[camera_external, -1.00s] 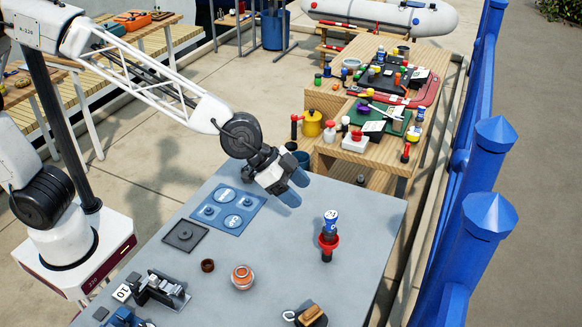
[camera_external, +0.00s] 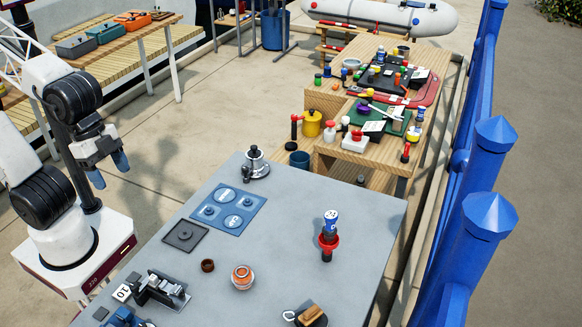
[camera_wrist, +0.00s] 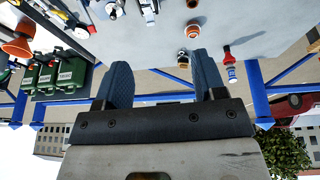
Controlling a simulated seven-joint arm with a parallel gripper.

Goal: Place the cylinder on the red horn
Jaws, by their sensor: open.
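The blue-and-white cylinder (camera_external: 331,221) stands upright on top of the red horn (camera_external: 328,241), on the right part of the grey table. The two touch, with a dark part between the cylinder and the horn's red flare. In the wrist view, turned upside down, the cylinder (camera_wrist: 231,73) and the horn (camera_wrist: 227,56) show beyond the right finger. My gripper (camera_external: 109,170) is far to the left, off the table and well away from both. Its blue fingers (camera_wrist: 162,66) are apart with nothing between them.
The grey table (camera_external: 290,205) also holds a metal winch-like piece (camera_external: 255,165), a blue panel (camera_external: 230,209), a dark square plate (camera_external: 186,235), an orange-and-white round pot (camera_external: 242,277) and a small brown cup (camera_external: 207,266). Blue posts (camera_external: 478,235) line the right side.

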